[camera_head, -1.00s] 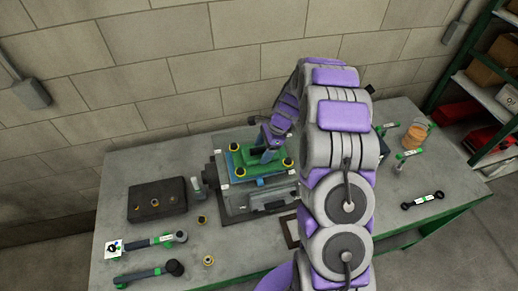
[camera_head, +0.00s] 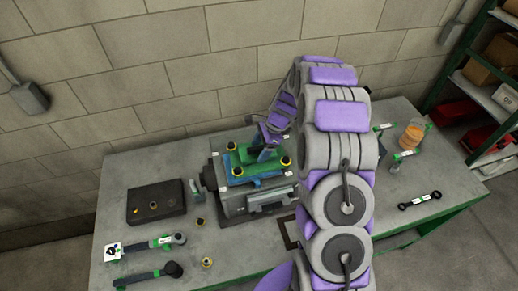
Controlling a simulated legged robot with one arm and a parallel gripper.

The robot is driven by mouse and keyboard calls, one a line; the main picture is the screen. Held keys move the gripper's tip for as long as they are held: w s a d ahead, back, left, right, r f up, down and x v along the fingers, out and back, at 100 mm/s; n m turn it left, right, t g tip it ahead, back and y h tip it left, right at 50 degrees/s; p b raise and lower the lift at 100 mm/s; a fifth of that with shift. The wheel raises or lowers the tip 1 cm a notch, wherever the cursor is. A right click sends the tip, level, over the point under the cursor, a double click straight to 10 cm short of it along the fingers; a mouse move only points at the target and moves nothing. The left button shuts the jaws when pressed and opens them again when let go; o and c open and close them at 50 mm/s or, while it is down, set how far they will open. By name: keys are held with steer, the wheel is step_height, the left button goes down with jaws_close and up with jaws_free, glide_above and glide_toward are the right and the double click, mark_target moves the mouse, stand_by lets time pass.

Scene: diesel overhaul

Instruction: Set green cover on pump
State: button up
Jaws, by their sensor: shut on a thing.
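The green cover (camera_head: 247,157) lies flat on or just above the blue top of the pump (camera_head: 237,201); a small gap cannot be ruled out. Yellow-and-black fasteners show at the cover's corners. The pump is a grey block standing on the bench. My gripper (camera_head: 266,153) comes down from the upper right and is shut on the green cover's raised middle part. My arm hides the bench to the right of the pump.
On the grey bench (camera_head: 145,230), a dark block (camera_head: 157,201) with brass pieces and two ratchet-like tools (camera_head: 152,245) lie left of the pump. A wrench (camera_head: 419,200) and an orange container (camera_head: 413,135) are at right. A block wall stands behind.

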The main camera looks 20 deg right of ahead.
mark_target(254, 148)
steer(key=shift+r, duration=0.35)
steer(key=shift+a+r+p, duration=0.4)
steer(key=shift+a+r, duration=0.2)
steer(key=shift+r, duration=0.05)
steer(key=shift+a+r, duration=0.15)
steer(key=shift+r, duration=0.25)
steer(key=shift+d+r+p, duration=0.25)
steer(key=shift+p, duration=0.1)
steer(key=shift+d, duration=0.4)
steer(key=shift+f, duration=0.1)
